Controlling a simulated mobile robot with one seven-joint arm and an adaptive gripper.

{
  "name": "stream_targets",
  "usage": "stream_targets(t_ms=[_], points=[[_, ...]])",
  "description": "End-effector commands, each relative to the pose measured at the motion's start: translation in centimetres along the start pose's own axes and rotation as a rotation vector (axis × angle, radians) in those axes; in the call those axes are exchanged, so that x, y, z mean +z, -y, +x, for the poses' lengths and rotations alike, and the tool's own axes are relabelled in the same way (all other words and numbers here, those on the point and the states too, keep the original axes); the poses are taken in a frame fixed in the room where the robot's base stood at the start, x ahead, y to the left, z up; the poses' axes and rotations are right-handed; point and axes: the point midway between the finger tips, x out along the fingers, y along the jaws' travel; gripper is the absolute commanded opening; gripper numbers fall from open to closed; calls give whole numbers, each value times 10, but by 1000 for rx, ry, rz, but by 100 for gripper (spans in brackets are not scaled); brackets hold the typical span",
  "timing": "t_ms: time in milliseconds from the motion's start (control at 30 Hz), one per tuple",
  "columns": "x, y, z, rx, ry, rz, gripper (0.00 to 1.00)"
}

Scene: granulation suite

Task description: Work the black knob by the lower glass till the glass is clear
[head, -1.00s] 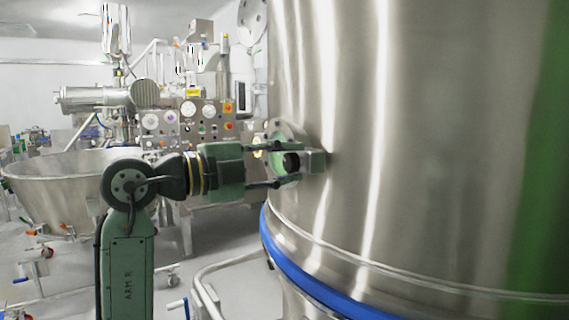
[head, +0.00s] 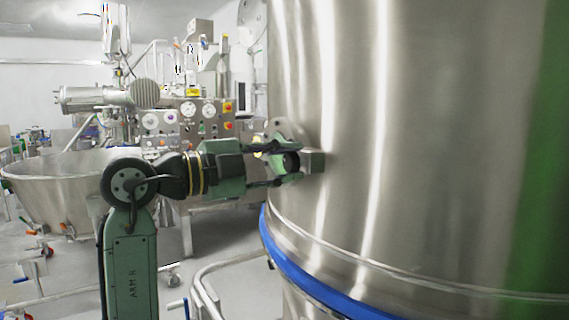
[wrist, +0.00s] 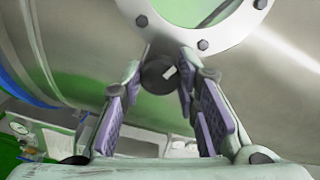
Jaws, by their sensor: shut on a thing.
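The black knob (wrist: 157,76) shows in the wrist view just below the bolted round flange of the lower glass (wrist: 195,8). A short tilted white mark is on its face. The glass is cut off by the top edge; its visible part looks pale with green areas, and I cannot tell how clear it is. My gripper (wrist: 165,80) is shut on the knob, one finger on each side. In the head view my gripper (head: 287,165) is at the vessel's left side, with the dark knob (head: 291,162) partly hidden between its fingers.
The large steel vessel (head: 430,150) fills the right of the head view, with a blue band (head: 330,300) around its lower part. A steel bowl (head: 50,185) and a control panel (head: 205,112) stand behind.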

Motion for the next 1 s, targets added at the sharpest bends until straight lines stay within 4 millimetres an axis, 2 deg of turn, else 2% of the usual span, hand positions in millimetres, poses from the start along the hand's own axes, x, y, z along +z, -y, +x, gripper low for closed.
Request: stream_targets(t_ms=[1000], points=[[0,0,0,15,-1,-910,1]])
